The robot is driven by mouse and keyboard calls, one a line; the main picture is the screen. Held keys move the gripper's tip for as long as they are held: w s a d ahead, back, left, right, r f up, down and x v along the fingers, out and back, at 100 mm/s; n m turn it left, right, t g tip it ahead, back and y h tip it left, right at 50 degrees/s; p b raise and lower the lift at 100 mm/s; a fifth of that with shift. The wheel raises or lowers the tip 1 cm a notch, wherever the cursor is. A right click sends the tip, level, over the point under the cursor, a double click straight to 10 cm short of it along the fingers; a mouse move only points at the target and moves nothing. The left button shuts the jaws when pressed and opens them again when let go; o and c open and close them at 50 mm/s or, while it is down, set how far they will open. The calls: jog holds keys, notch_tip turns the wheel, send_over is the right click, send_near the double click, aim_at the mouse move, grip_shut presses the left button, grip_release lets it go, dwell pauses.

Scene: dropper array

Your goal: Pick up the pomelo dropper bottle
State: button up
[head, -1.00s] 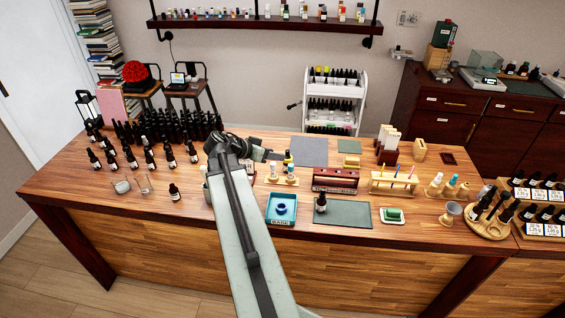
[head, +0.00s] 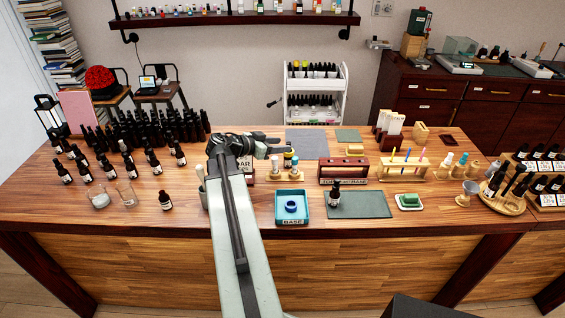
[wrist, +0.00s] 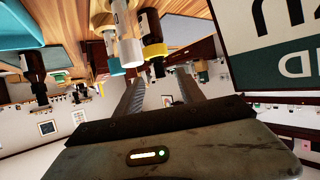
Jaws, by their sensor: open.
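My gripper (head: 274,146) is over the bench, beside a dark bottle with a yellow collar (head: 288,158). In the wrist view, the two fingers of my gripper (wrist: 160,88) are apart with nothing held between them. There the yellow-collared bottle (wrist: 152,35) hangs inverted in the picture just beyond the fingertips. No pomelo label is readable, so I cannot tell whether this is the pomelo bottle. In the head view the bottles rise from a small wooden stand (head: 288,175).
A teal tray (head: 292,221) and a grey mat (head: 370,205) with a dark bottle (head: 335,190) lie in front. A red-brown rack (head: 345,170) stands to the right. A large lettered sign (wrist: 285,40) is close on the right of the wrist view. Many dark bottles (head: 150,130) crowd the left.

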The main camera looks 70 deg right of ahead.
jog(key=shift+b+x, duration=1.5)
jog(key=shift+x, duration=2.4)
grip_shut()
